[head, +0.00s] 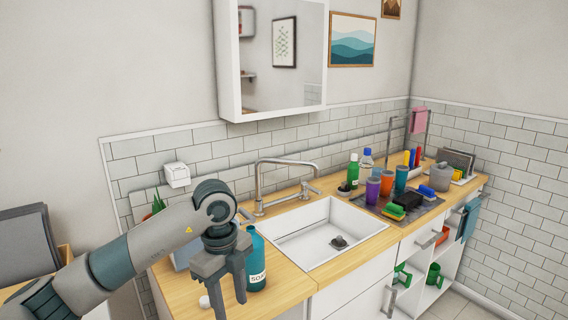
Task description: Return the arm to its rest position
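My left arm (150,243) reaches in from the left over the wooden counter. My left gripper (229,305) points down near the counter's left front, its two fingers spread apart with nothing seen between them. A teal soap bottle (257,262) stands upright just to the right of the fingers, partly covered by them; whether they touch cannot be told. My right gripper is not in view.
A white sink (325,225) with a metal faucet (259,185) lies right of the bottle. Several cups, bottles and sponges stand on a dark mat (372,208) beyond it. A small white round thing (204,301) lies by the gripper. A wall cabinet (230,60) hangs above.

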